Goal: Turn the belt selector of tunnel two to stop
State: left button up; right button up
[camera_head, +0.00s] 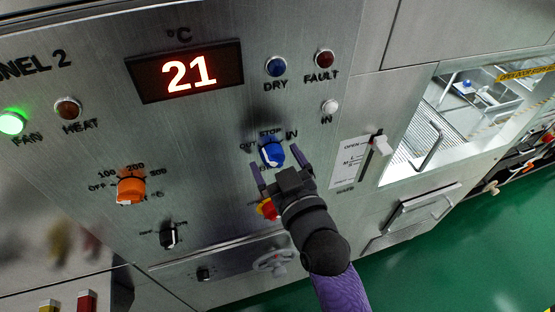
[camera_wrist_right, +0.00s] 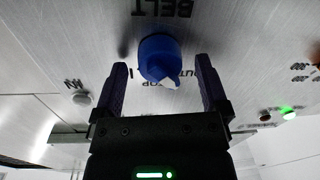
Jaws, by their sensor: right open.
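The belt selector is a blue knob (camera_head: 272,152) with a white pointer mark, on the steel panel labelled tunnel 2. OUT, STOP and IN are printed around its top. In the head view the white mark shows on its left side, toward OUT; the exact setting is hard to tell. In the right wrist view the knob (camera_wrist_right: 157,56) sits between the fingers, under the upside-down word BELT. My right gripper (camera_head: 277,159) is open, with one finger on each side of the knob. In the wrist view gaps show between fingers and knob. My left gripper is not in view.
A red and yellow button (camera_head: 267,209) is just below the knob, partly behind my right gripper. An orange temperature knob (camera_head: 131,190) and a black knob (camera_head: 168,237) are to the left. A white slider lever (camera_head: 380,145) is to the right. The display (camera_head: 185,70) reads 21.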

jog(key=shift+w, duration=0.1)
jog(key=shift+c, duration=0.3)
grip_shut()
jog(key=m+p, duration=0.2)
jog(key=m, duration=0.1)
jog(key=shift+r+m, duration=0.1)
jog(key=shift+m, duration=0.2)
jog(key=shift+m+t+p, duration=0.4)
jog(key=shift+m+p, duration=0.25)
jog(key=shift+m, duration=2.05)
